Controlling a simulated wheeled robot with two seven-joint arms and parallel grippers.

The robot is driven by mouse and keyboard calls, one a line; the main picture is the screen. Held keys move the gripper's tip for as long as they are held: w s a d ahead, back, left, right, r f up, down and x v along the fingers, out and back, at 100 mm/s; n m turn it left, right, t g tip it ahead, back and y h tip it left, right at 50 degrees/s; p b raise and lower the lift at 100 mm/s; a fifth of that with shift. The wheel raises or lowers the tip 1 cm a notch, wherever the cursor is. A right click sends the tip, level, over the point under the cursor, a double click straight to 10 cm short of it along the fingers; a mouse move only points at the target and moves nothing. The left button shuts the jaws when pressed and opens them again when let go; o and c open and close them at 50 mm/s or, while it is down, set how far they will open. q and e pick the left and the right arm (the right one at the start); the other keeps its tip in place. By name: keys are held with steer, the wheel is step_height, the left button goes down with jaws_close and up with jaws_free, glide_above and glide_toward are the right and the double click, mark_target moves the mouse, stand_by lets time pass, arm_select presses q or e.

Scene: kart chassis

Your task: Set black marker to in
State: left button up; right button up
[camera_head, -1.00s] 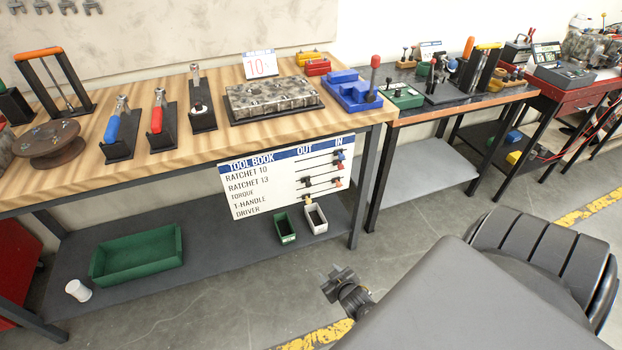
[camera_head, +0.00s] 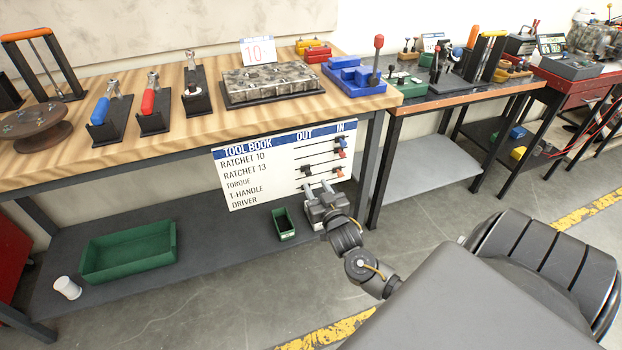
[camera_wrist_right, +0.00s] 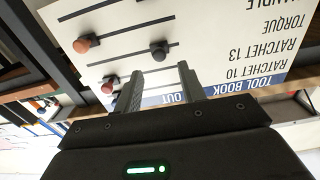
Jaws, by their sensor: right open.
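The white tool book board (camera_head: 262,178) hangs at the front of the wooden bench, with slider rails and OUT and IN columns. A black marker (camera_head: 307,170) sits toward the OUT side of its rail. In the right wrist view, the black marker (camera_wrist_right: 158,50) shows just beyond the gap between my fingertips, apart from them. An orange marker (camera_wrist_right: 84,44) and a red marker (camera_wrist_right: 109,85) sit toward the IN side. My right gripper (camera_head: 317,187) is open and empty, in front of the board's lower part and partly hiding its lower rails. My left gripper is not in view.
Above the board, the wooden bench (camera_head: 225,116) carries tools in black stands, an engine block (camera_head: 270,80) and a blue tray (camera_head: 352,80). The lower shelf holds a green bin (camera_head: 130,252), a small green bin (camera_head: 284,223) and a white cup (camera_head: 67,287).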

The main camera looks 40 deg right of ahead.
mark_target(309, 174)
steer(key=x, duration=0.5)
steer(key=shift+w, duration=0.1)
jaws_close()
